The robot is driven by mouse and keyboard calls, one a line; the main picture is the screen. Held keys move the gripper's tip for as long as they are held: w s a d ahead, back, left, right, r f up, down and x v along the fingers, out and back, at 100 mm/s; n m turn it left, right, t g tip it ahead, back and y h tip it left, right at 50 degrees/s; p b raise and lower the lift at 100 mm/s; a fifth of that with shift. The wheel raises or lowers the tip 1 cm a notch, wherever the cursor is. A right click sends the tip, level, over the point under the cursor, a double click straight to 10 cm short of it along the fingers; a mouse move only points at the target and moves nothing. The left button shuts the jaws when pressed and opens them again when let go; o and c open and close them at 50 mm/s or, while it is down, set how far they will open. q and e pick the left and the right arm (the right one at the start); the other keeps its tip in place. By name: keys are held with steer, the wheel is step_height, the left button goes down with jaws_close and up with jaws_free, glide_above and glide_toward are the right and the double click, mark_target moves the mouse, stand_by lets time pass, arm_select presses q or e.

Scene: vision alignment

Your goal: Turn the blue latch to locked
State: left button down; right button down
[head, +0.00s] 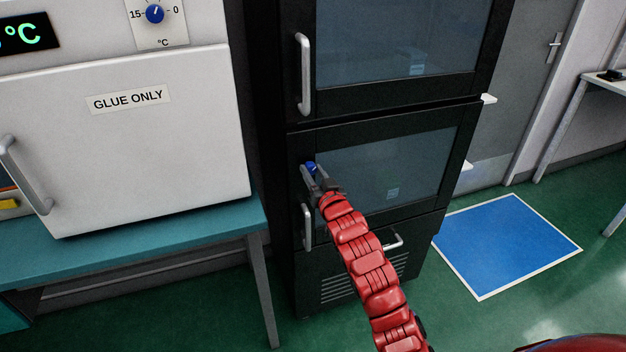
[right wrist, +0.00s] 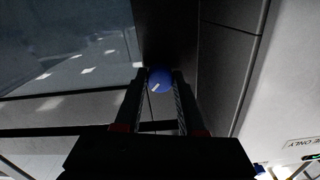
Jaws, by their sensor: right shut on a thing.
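The blue latch (head: 310,167) is a small round knob on the left frame of the black cabinet's lower glass door (head: 385,170). In the right wrist view the latch (right wrist: 160,80) sits between my fingertips, with a short white mark on its face that runs at a slant. My right gripper (head: 312,172) is shut on the latch; its fingers (right wrist: 160,84) lie on both sides of it. Any lock labels around the latch are hidden or too small to read. My left gripper is in no view.
A white box labelled GLUE ONLY (head: 140,130) stands on a teal bench (head: 150,235) at the left. The lower door's handle (head: 306,227) is just below my gripper, the upper door's handle (head: 304,75) above it. A blue floor mat (head: 507,245) lies on open green floor at the right.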

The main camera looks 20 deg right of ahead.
steer(key=n+b, duration=0.1)
steer(key=n, duration=0.2)
steer(key=shift+f+n, duration=0.1)
steer(key=shift+n, duration=0.3)
steer(key=n, duration=0.2)
steer(key=shift+n, duration=0.3)
steer(key=shift+n+p, duration=0.3)
steer(key=shift+n, duration=1)
steer(key=c, duration=0.5)
jaws_free()
